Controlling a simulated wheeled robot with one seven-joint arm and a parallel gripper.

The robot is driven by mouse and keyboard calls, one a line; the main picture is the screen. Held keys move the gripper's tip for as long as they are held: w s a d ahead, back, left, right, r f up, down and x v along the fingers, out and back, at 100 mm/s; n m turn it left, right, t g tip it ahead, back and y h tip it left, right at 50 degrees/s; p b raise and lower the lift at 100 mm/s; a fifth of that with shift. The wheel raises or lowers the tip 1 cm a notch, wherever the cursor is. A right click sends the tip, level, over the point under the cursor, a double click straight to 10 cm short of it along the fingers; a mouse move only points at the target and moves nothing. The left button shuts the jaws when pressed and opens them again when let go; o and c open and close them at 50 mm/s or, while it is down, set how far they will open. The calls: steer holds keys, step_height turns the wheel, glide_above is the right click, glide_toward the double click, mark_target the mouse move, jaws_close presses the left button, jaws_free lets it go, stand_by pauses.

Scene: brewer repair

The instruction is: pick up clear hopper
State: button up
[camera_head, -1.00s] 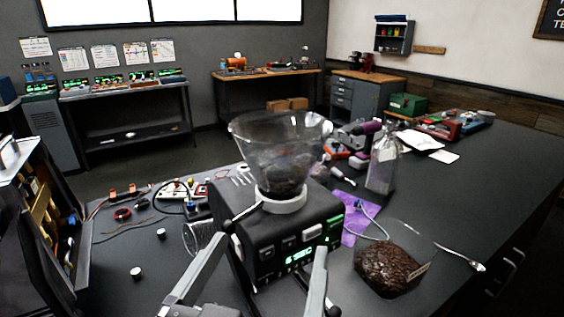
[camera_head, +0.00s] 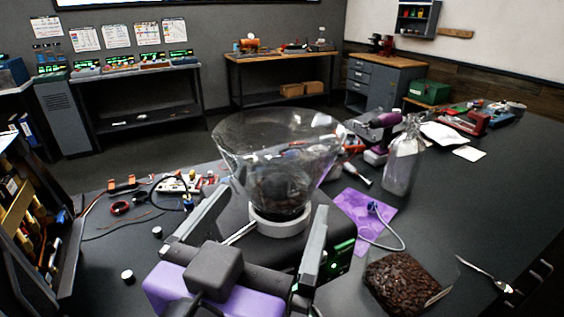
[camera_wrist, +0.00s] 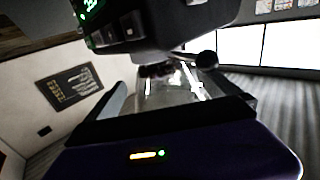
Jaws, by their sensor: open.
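The clear hopper (camera_head: 275,160) is a wide, see-through funnel with dark matter at its bottom. It sits upright in a white ring collar (camera_head: 280,222) on top of the black brewer (camera_head: 330,250). My gripper (camera_head: 268,220) is open, its two grey fingers pointing toward the collar, one to each side of the hopper's base, on the near side. I cannot tell whether a finger touches anything. In the wrist view the brewer's dark body (camera_wrist: 155,25) with green digits hangs close above the fingers.
A bag of dark beans (camera_head: 400,280) lies at the right front, with a spoon (camera_head: 490,278) beside it. A clear bottle-like bag (camera_head: 403,160) stands behind. A purple mat (camera_head: 362,215) with a cable is right of the brewer. Loose wires and small parts lie on the left.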

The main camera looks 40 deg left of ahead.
steer(key=x, duration=0.1)
steer(key=p+x, duration=0.1)
steer(key=x, duration=0.2)
steer(key=shift+w+a+r+p, duration=0.1)
steer(key=shift+w+r+p, duration=0.1)
steer(key=shift+r+p, duration=0.2)
steer(key=shift+w+a+f, duration=0.2)
steer(key=shift+w+a, duration=0.05)
steer(key=shift+w, duration=0.35)
steer(key=c, duration=1.5)
steer(key=shift+o, duration=0.2)
steer(key=shift+r, duration=0.1)
